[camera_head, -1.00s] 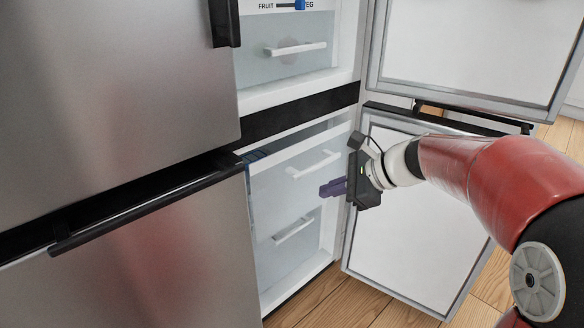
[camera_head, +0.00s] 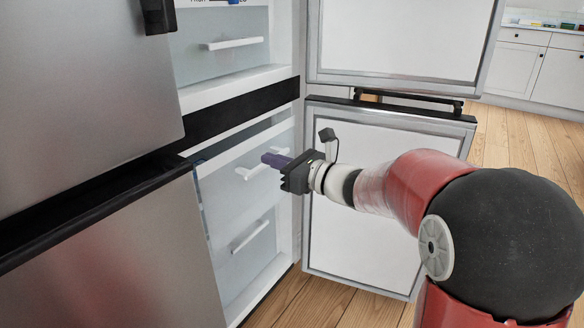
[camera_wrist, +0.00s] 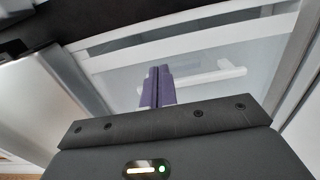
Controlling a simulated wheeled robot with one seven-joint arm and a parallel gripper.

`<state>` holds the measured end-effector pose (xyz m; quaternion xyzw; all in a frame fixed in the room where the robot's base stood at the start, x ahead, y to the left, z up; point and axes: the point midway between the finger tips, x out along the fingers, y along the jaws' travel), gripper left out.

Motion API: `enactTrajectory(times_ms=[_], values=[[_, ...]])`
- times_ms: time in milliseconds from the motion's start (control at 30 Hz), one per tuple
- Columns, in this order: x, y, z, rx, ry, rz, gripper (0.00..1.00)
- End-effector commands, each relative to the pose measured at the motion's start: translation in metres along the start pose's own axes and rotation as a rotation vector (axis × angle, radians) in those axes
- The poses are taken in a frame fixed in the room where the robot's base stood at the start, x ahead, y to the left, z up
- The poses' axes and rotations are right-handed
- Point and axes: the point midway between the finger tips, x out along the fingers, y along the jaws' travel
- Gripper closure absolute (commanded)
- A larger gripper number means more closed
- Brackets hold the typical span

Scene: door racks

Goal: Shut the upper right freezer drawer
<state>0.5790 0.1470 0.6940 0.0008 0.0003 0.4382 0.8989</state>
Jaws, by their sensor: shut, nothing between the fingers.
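The upper right freezer drawer (camera_head: 222,175) is a pale, see-through front with a white handle (camera_head: 256,172), below the black divider in the head view. Its top edge stands out a little, and a gap shows behind it. My gripper (camera_head: 272,160) is shut and empty, its purple fingers pointing at the drawer by the handle. In the wrist view the closed fingers (camera_wrist: 157,88) are in front of the drawer front (camera_wrist: 195,60), with the white handle (camera_wrist: 215,76) to their right. I cannot tell whether the fingertips touch the drawer.
The open lower right door (camera_head: 365,195) stands just right of my gripper, with an open upper door (camera_head: 400,40) above it. A lower drawer handle (camera_head: 250,236) is below. The closed steel doors (camera_head: 110,265) are at left. Wooden floor (camera_head: 330,305) shows below.

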Motion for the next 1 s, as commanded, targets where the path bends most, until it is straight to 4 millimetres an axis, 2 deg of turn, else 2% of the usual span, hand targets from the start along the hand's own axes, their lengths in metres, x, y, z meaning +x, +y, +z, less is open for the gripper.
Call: enactTrajectory(times_ms=[100,300,833,1000], values=[[0.025,0.001,0.0,0.0,-0.001,0.004,1.0],[0.05,0.001,0.0,-0.001,0.0,0.002,1.0],[0.06,0.0,0.0,-0.002,0.0,0.002,1.0],[0.094,0.001,-0.001,-0.002,0.0,0.004,1.0]])
